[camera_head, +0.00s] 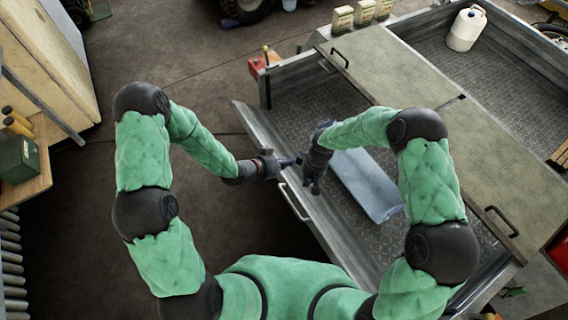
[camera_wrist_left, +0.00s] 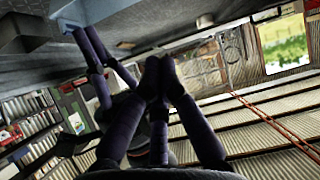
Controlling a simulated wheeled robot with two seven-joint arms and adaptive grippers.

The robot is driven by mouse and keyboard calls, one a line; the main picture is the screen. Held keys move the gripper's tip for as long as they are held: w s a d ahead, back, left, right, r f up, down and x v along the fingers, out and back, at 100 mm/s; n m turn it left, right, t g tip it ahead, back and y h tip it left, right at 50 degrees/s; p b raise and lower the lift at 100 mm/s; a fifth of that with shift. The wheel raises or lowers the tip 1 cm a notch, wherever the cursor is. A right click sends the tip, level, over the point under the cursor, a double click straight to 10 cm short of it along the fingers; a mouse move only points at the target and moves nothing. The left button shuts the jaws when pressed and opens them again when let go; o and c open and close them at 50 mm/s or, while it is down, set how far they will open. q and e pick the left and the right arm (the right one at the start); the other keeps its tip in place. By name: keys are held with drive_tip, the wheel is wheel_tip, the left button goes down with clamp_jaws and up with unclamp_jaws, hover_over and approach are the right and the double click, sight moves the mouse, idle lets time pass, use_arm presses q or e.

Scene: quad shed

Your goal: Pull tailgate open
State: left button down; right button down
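The grey metal tailgate (camera_head: 262,128) runs along the near left end of the trailer in the head view. It leans outward from the bed, partly lowered. A pale bar handle (camera_head: 292,203) is on its outer side. My left gripper (camera_head: 290,162) is at the tailgate's upper edge, near its middle; contact cannot be told. In the left wrist view its purple fingers (camera_wrist_left: 157,68) come together at the tips with nothing seen between them. My right gripper (camera_head: 312,187) points down just inside the tailgate. Its fingers are small and mostly hidden in the head view.
A blue-grey slab (camera_head: 365,184) lies on the trailer bed (camera_head: 300,105) beside my right gripper. A wooden-looking board (camera_head: 420,95) with handles spans the trailer, and a white jug (camera_head: 466,28) stands beyond. The floor (camera_head: 90,235) left of the tailgate is clear.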

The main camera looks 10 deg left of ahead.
use_arm(q)
wheel_tip(320, 180, down, 6)
drive_tip(key=w+d, duration=0.1)
drive_tip(key=d, duration=0.1)
drive_tip(key=shift+w, duration=0.25)
drive_tip(key=shift+d+f, duration=0.1)
idle(0.3)
drive_tip(key=shift+s+a+f+t+h, duration=0.3)
drive_tip(key=shift+s+a+f, duration=0.25)
drive_tip(key=shift+a, duration=0.15)
use_arm(e)
drive_tip(key=c, duration=1.1)
unclamp_jaws()
